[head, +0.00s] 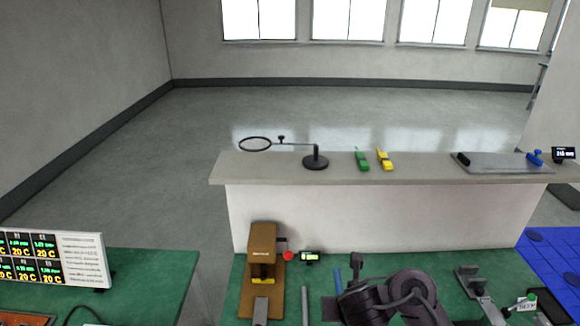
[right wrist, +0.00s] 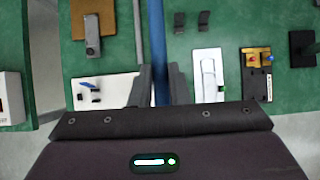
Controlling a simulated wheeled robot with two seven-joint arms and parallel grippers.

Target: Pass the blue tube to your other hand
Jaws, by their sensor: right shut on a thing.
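The blue tube (right wrist: 157,50) runs lengthwise between the two fingers of my right gripper (right wrist: 160,88) in the right wrist view. The gripper is shut on it. A short piece of the blue tube (head: 338,281) shows in the head view, just left of my dark right arm and gripper (head: 355,287), which hide part of what lies behind them. The tube's lower end is hidden by the gripper body in the right wrist view. My left gripper is in neither view.
On the green bench (head: 222,285) stand a brown press-like device (head: 262,245), a red knob (head: 288,256) and a small display (head: 309,257). A grey rod (head: 305,305) is left of the tube. A raised shelf (head: 250,170) behind holds a magnifier (head: 316,160) and tools.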

